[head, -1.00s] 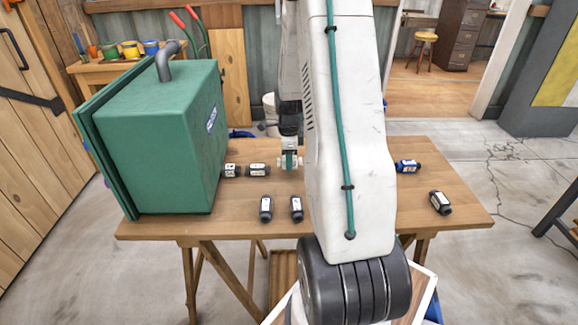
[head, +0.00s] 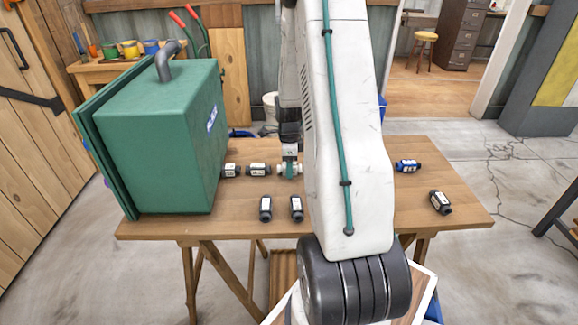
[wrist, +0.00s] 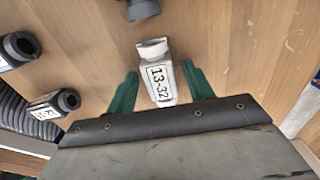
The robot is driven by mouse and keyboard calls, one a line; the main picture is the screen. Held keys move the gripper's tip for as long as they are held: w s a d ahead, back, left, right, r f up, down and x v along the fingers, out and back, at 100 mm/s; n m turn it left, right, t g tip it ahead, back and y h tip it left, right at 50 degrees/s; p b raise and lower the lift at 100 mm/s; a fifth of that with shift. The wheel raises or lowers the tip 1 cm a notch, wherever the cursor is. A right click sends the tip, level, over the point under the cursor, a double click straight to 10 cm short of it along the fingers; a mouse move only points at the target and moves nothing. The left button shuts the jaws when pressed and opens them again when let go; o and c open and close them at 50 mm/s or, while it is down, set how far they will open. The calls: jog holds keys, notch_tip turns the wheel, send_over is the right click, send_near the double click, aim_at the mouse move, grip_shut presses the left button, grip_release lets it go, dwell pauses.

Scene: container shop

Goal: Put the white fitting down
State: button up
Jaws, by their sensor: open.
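The white fitting (wrist: 157,75) lies on the wooden table between the two green fingers of my gripper (wrist: 158,88) in the wrist view. Its label reads 13-32. The fingers stand apart from it, with a gap on each side, and the gripper is open. In the head view my gripper (head: 290,168) is low at the table top, with the white fitting (head: 297,169) at its fingers, just right of a row of black fittings. My arm hides part of the table right of it.
Two black fittings (head: 231,170) (head: 258,170) lie left of my gripper, and two more (head: 265,208) (head: 296,208) lie nearer the front. A large green case (head: 160,135) stands on the table's left.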

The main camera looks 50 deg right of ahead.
notch_tip(320, 180, up, 12)
jog(key=f, duration=0.1)
jog(key=a+r+n, duration=0.7)
jog(key=a+r, duration=0.2)
jog(key=a, duration=0.2)
jog(key=s+a+r+n, duration=0.4)
jog(key=s+a+n, duration=0.5)
jog(key=a+n, duration=0.1)
jog(key=s+a+r+n+t, duration=0.1)
jog(key=s+a+r+n, duration=0.3)
jog(key=s+a+n, duration=0.6)
jog(key=a+n, duration=0.1)
jog(key=a, duration=0.2)
jog(key=shift+s+a, duration=0.25)
jog(key=shift+a, duration=0.05)
